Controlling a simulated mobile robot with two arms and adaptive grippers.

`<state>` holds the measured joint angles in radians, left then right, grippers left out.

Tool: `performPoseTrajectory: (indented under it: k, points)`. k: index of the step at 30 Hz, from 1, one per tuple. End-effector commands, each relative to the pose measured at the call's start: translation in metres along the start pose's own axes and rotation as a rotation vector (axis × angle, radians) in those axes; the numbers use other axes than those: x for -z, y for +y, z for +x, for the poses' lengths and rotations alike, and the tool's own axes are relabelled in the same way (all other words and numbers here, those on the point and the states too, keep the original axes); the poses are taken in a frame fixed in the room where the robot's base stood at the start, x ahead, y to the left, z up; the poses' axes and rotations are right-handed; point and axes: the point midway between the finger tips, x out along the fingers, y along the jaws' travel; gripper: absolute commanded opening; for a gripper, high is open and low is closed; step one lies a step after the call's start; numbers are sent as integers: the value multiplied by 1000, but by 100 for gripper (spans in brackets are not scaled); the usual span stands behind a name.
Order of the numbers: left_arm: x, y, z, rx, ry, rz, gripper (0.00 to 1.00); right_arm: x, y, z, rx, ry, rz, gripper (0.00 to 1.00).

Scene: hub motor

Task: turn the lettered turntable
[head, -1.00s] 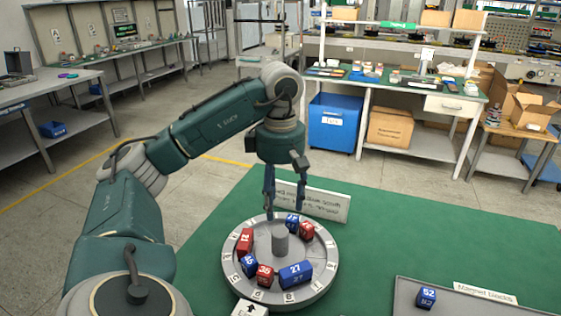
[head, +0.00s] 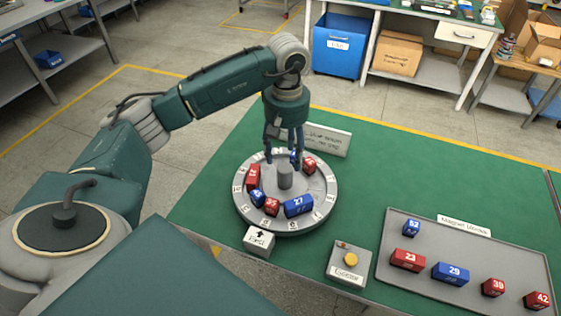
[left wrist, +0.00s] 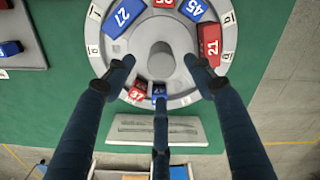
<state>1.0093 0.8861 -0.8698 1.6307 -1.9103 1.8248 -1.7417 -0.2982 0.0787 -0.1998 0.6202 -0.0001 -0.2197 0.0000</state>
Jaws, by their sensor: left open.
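The round grey turntable (head: 325,206) lies on the green table, with a central post (head: 285,177) and marked white labels around its rim. Red and blue numbered blocks sit on it, among them a blue 27 (head: 298,206) and a red 21 (head: 253,178). My left gripper (head: 284,158) is open above its back part, pointing down. In the left wrist view the turntable (left wrist: 190,95) lies below, and the spread fingers (left wrist: 160,70) surround the central post (left wrist: 161,60) with nothing held. Contact with the post cannot be told. My right gripper is out of view.
A white block with an arrow (head: 259,243) stands in front of the turntable. A grey box with a yellow button (head: 347,272) is to its right. A grey tray (head: 425,280) holds several numbered blocks at the right. A lettered plate (head: 330,142) stands behind the turntable.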

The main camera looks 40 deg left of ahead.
Motion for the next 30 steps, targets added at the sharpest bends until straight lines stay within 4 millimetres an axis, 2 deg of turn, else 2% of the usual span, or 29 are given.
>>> performPoseTrajectory:
  k: [4, 10, 15, 23, 30]
  points:
    - [-1, -1, 28, 3, -4, -2, 54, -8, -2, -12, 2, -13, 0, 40]
    - [0, 0, 57, 1, -2, -3, 54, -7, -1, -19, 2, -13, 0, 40]
    - [0, 0, 68, -1, -1, -2, 54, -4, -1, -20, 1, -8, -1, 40]
    - [0, 0, 69, -1, 0, -2, 54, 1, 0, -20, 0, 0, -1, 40]
    - [0, 0, 69, 0, -1, -2, 8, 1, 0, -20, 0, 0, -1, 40]
